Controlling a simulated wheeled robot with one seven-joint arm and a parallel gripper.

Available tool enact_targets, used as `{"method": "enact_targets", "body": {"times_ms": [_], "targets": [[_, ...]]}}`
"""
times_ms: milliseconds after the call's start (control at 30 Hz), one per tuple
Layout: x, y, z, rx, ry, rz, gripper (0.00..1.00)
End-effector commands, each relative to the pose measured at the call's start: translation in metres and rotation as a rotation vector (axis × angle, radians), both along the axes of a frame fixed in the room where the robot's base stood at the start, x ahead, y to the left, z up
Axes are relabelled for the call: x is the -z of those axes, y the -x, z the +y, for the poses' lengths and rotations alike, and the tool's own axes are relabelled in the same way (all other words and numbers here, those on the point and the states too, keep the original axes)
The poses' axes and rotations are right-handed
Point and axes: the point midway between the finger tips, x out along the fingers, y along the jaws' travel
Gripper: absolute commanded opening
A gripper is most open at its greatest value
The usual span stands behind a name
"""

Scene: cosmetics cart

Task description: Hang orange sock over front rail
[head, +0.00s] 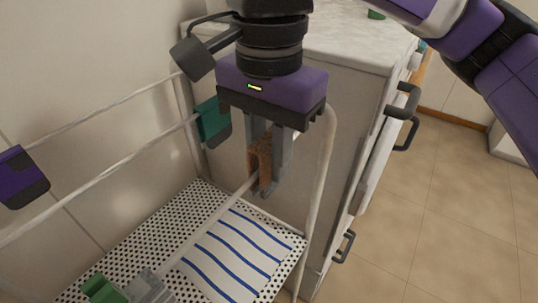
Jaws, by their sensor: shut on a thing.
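My gripper (268,183) points down over the right part of the cart and is shut on a brownish-orange sock (261,160). The sock is a narrow strip between the two grey fingers. The light front rail (215,215) runs diagonally from the lower left up to the sock and fingers. The sock's lower part overlaps the rail in the picture. I cannot tell whether it hangs over the rail or is only in front of it. The fingers hide part of the sock and the rail's far part.
A perforated shelf (170,221) with a blue-striped white cloth (237,255) lies below. A teal item (212,121) and a purple item (22,177) hang on the back rails. Green (103,290) and grey (150,287) items are near the front. A white cabinet (350,105) stands close behind.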

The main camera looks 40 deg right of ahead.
Motion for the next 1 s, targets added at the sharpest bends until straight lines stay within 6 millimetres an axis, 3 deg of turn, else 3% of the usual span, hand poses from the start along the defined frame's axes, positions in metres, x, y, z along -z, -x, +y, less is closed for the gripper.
{"method": "enact_targets", "body": {"times_ms": [433, 900, 933, 1000], "targets": [[0.025, 0.000, 0.000, 0.000, 0.000, 0.000, 0.00], [0.028, 0.000, 0.000, 0.000, 0.000, 0.000, 0.00], [0.028, 0.000, 0.000, 0.000, 0.000, 0.000, 0.24], [0.028, 0.000, 0.000, 0.000, 0.000, 0.000, 0.38]]}}
